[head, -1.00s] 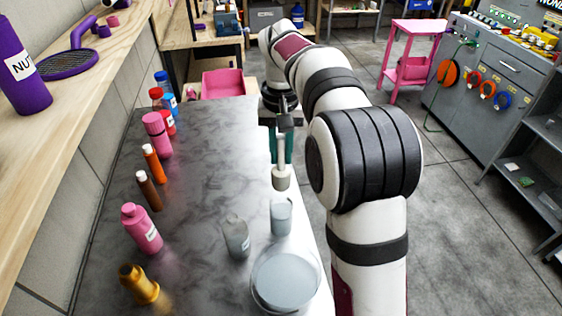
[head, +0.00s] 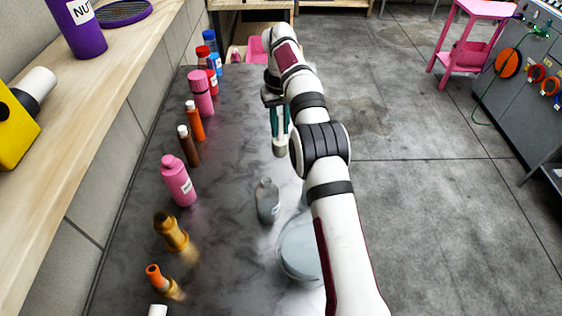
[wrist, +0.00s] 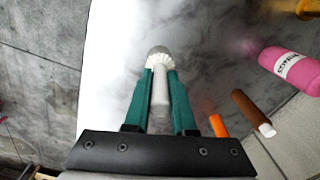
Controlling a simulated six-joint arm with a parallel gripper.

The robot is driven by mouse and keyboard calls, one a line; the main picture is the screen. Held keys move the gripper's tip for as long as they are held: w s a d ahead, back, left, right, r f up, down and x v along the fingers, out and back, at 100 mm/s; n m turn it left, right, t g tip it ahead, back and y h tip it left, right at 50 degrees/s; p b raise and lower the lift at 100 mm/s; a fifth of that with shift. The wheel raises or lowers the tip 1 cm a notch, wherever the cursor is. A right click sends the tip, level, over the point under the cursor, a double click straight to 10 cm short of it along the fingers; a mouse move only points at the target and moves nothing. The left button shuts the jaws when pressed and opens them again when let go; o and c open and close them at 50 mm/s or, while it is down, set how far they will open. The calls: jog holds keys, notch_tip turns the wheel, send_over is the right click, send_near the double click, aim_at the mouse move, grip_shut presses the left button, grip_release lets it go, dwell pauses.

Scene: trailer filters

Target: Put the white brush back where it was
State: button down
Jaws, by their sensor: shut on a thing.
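My gripper (head: 279,120) has two teal fingers. They are shut on the white brush (head: 279,148), which hangs with its head down near the right edge of the grey marbled table (head: 235,115). In the wrist view, the fingers of my gripper (wrist: 160,78) close around the brush's pale handle, and the brush's round bristle head (wrist: 159,58) lies past the fingertips. I cannot tell whether the bristles touch the tabletop.
A grey bottle (head: 267,203) and a large pale round dish (head: 298,252) stand nearer on the table, partly beside my arm. Pink (head: 177,182), brown (head: 189,146) and orange (head: 195,122) bottles line the left side. The table's middle is mostly clear.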

aim_at(280, 139)
notch_tip(280, 139, down, 8)
jog(key=shift+r, duration=0.25)
jog(key=c, duration=0.8)
grip_release()
jog(key=shift+f, duration=0.15)
jog(key=shift+o, duration=0.2)
